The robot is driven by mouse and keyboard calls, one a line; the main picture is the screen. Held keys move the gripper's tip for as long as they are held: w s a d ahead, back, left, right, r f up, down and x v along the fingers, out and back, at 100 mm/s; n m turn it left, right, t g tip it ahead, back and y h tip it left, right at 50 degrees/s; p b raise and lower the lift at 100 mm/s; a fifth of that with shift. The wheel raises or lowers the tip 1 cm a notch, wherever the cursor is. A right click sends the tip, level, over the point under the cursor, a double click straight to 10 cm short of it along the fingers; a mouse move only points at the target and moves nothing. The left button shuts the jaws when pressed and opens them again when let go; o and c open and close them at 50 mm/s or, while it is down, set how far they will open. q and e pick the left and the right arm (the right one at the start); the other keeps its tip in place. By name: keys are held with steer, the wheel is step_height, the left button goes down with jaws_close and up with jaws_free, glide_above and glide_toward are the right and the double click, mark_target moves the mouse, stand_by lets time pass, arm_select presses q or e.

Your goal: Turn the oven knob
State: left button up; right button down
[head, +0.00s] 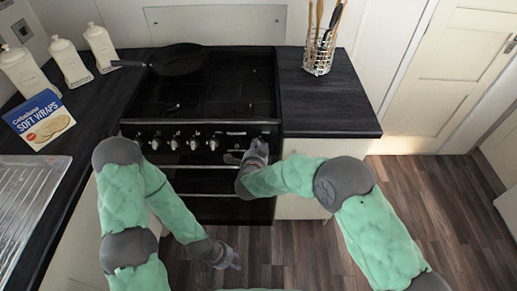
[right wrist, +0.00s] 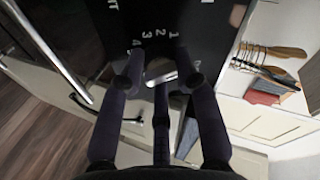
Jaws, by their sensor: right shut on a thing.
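The black oven (head: 190,180) stands at the centre of the head view, with a row of silver knobs (head: 194,144) along its front panel. My right gripper (head: 238,156) is at the right part of this panel and covers what is behind it. In the right wrist view, the oven knob (right wrist: 162,74) is a silver, bar-shaped knob with white numbers around it. My right gripper's fingers (right wrist: 160,80) are on either side of it, shut on it. My left gripper (head: 236,260) hangs low over the floor in front of the oven, empty, its fingers apart.
A pan (head: 178,60) sits on the hob. White canisters (head: 62,58) and a soft wraps box (head: 40,120) stand on the left counter. A wire utensil holder (head: 319,52) is on the right counter. The oven handle bar (right wrist: 55,55) runs close to my right gripper. Floor is clear at right.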

steer(key=m, duration=0.3)
steer(key=r+m, duration=0.1)
steer(key=m, duration=0.1)
steer(key=shift+w+d+b, duration=0.25)
steer(key=shift+w+b, duration=0.05)
steer(key=shift+b, duration=0.1)
steer(key=shift+m+g, duration=0.3)
steer(key=shift+m, duration=0.2)
steer(key=shift+d+f+h, duration=0.1)
steer(key=shift+h, duration=0.2)
steer(key=c, duration=0.9)
jaws_free()
steer(key=shift+s, duration=0.1)
steer(key=shift+d+f, duration=0.15)
steer(key=shift+s+a+f, duration=0.1)
steer(key=shift+a, duration=0.1)
